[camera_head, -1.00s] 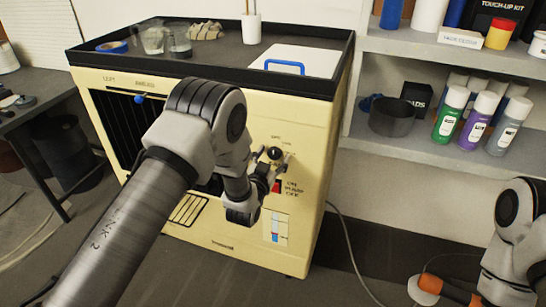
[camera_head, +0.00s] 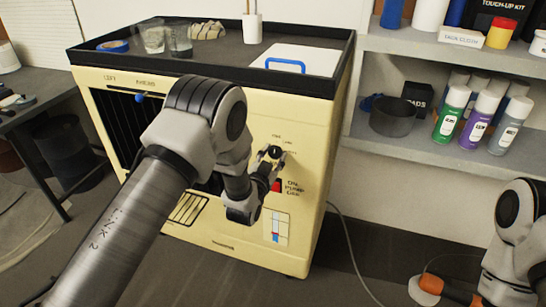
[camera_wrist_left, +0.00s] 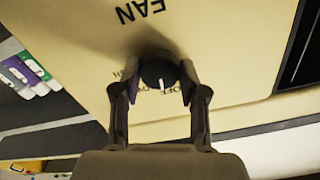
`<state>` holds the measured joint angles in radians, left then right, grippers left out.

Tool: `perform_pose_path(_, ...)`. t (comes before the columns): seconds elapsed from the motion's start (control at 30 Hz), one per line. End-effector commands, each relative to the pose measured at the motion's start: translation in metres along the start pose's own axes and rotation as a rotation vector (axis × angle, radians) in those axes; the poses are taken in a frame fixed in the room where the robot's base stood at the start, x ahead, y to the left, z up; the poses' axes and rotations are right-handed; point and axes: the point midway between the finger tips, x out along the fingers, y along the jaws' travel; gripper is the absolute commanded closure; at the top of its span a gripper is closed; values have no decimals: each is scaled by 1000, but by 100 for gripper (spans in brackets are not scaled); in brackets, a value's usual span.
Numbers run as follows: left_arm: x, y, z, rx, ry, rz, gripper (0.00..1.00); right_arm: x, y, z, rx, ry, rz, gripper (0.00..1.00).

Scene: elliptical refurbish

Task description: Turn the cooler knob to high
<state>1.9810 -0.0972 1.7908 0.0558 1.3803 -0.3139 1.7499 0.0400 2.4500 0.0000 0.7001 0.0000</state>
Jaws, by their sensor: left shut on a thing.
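The cooler (camera_head: 309,214) is a cream-yellow cabinet with a dark tray top. Its black round knob (camera_head: 274,153) is on the front panel at the right, with small printed labels around it that are too small to read here. My left gripper (camera_head: 266,163) is at the knob. In the left wrist view the knob (camera_wrist_left: 160,73) has a white pointer mark, and the fingers of my left gripper (camera_wrist_left: 158,84) are on either side of it, closed against it. My right arm is at the right edge of the head view, and its fingers are out of frame.
A red pump switch (camera_head: 276,186) and a sticker (camera_head: 276,226) are below the knob. The tray top (camera_head: 222,60) holds cups, blue tape and a white board. Shelves (camera_head: 430,148) with spray cans stand at the right. A cable runs over the floor.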

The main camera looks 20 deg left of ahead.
Motion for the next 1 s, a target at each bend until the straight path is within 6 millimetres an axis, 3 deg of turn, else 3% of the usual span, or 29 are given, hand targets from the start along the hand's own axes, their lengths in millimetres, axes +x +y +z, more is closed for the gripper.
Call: perform_pose_path(1.0, 0, 1, 2, 933, 1, -2, 92, 41, 0, 0, 0, 0, 0, 60)
